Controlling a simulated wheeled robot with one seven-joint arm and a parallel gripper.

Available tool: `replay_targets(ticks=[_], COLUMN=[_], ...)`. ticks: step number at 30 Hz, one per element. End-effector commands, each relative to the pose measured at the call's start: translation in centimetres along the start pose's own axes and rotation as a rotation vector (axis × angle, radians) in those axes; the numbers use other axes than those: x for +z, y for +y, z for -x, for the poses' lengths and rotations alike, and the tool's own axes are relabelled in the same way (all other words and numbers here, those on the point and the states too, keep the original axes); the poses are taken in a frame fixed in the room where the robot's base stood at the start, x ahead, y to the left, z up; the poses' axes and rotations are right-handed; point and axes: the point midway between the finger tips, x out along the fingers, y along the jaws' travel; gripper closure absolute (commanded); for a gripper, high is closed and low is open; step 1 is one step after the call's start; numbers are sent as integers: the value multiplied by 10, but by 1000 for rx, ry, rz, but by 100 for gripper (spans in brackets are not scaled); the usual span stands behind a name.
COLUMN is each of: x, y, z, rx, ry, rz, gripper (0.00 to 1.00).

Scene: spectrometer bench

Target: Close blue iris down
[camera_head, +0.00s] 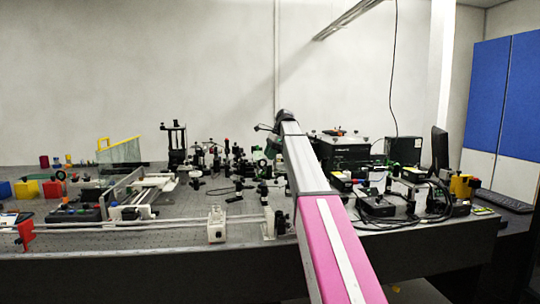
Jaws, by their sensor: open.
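My arm reaches over the bench's front edge toward the back, and its dark end stands above the optics. My gripper (263,128) shows as a small dark shape at the left of that end, open, with nothing visible in it. Its fingers are too small to see clearly. I cannot pick out the blue iris among the crowded dark optical mounts (238,165) in the middle of the bench. My arm hides part of the bench to the right of these mounts.
The optical bench (150,238) has a bare strip along its front. A white post-like part (216,225) stands there. A tall black stand (176,145) rises behind. Dark boxes and cables (405,190) crowd the right side. Coloured blocks (52,189) lie at the left.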

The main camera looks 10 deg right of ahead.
Motion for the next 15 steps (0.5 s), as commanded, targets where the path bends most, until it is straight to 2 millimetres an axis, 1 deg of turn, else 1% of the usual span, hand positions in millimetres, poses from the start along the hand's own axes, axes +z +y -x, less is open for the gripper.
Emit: replay_targets(ticks=[5, 8, 9, 15], x=[0, 0, 0, 0], y=[0, 0, 0, 0], z=[0, 0, 0, 0], rx=[0, 0, 0, 0], ry=[0, 0, 0, 2], rz=[0, 0, 0, 0], gripper=[59, 89, 100, 100])
